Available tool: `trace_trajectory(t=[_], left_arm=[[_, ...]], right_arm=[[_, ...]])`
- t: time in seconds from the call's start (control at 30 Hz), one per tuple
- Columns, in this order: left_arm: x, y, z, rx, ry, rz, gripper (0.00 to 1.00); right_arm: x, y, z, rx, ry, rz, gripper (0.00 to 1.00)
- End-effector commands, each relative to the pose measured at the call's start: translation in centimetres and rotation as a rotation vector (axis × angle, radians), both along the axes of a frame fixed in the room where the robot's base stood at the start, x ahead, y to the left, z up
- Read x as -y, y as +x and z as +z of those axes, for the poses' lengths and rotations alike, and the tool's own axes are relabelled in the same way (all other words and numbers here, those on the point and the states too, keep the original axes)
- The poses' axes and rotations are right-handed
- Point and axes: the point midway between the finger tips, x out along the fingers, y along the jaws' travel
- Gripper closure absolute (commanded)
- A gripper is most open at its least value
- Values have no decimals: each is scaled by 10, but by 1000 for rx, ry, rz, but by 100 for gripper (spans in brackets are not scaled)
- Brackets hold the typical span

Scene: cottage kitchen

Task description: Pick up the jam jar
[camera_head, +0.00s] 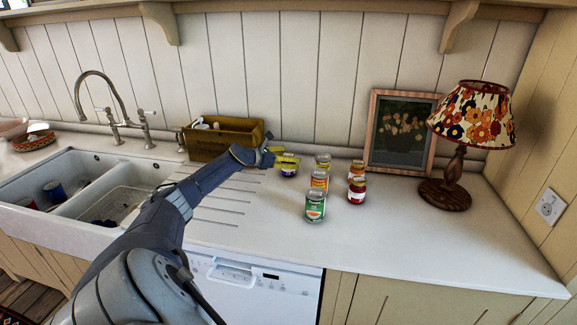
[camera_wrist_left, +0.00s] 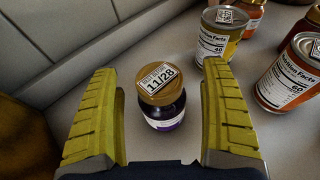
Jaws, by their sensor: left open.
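A dark jam jar (camera_wrist_left: 166,105) with a gold lid and a purple-edged label stands upright on the counter. The lid carries a sticker reading 11/28. My left gripper (camera_wrist_left: 158,72) is open, with its yellow fingers on either side of the jar and a visible gap to each. In the head view the jar (camera_head: 289,172) is partly hidden by my left gripper (camera_head: 284,160), which reaches it from the left. My right gripper is in neither view.
Just right of the jar stand several cans and jars, including a green-labelled can (camera_head: 315,207) and a red jar (camera_head: 357,191). A wooden crate (camera_head: 212,142) is behind left. A framed picture (camera_head: 400,133) and lamp (camera_head: 462,140) stand further right. The front right counter is clear.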

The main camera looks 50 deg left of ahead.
Motion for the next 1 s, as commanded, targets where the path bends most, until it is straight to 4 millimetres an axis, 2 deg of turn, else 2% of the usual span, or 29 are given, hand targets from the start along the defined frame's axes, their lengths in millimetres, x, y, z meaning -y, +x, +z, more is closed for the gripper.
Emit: trace_trajectory(t=[0.17,0.8,0.83,1.0], left_arm=[[0,0,0,0,0,0,19],[0,0,0,0,0,0,94],[0,0,0,-1,0,0,97],[0,0,1,0,1,1,97]], right_arm=[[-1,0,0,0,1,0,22],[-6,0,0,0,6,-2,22],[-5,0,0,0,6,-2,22],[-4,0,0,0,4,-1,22]])
